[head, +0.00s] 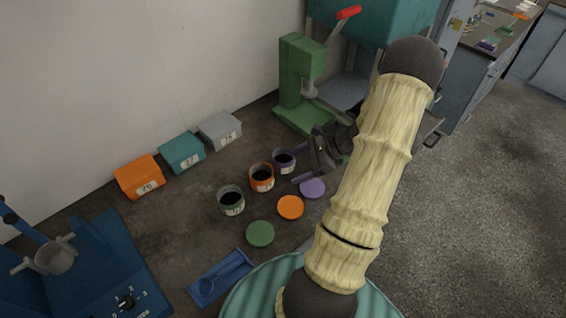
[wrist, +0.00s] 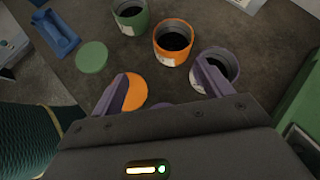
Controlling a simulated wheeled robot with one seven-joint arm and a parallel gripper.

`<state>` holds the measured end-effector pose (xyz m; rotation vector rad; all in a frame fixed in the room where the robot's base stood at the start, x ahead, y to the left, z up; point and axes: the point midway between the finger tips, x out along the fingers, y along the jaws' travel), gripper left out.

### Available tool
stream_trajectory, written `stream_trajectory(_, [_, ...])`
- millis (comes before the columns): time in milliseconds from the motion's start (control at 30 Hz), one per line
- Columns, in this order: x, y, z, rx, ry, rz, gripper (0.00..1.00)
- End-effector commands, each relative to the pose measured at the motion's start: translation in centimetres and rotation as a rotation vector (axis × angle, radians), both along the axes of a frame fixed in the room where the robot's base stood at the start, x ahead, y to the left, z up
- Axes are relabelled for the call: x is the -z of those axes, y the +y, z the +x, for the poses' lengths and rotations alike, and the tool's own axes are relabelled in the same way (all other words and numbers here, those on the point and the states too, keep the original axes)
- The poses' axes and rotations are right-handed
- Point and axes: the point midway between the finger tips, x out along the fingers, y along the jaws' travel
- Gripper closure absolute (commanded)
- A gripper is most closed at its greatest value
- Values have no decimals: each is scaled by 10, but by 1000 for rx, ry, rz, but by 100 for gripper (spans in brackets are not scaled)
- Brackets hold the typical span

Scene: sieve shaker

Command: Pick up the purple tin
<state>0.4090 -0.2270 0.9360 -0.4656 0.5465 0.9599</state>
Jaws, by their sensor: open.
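In the wrist view the purple tin (wrist: 228,58) is at the right, partly hidden behind my right finger. My gripper (head: 300,163) is open and empty, just to the right of the tin in the head view. In the wrist view my gripper (wrist: 161,80) has its two purple fingers spread apart, with the tin beyond the right one. I cannot tell whether that finger touches the tin.
Beside it stand an orange tin (head: 262,184) and a green tin (head: 231,208). Purple (head: 312,188), orange (head: 290,207) and green (head: 260,233) lids lie in front. Three labelled boxes, such as the grey one (head: 220,131), line the wall. A green press (head: 300,75) stands behind.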

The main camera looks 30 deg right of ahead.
Motion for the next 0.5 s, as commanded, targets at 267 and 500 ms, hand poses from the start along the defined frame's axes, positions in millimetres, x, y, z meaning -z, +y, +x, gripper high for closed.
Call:
stream_trajectory(267, [20, -91, -13, 424, -92, 273, 22])
stream_trajectory(500, [21, -101, -15, 468, -107, 301, 22])
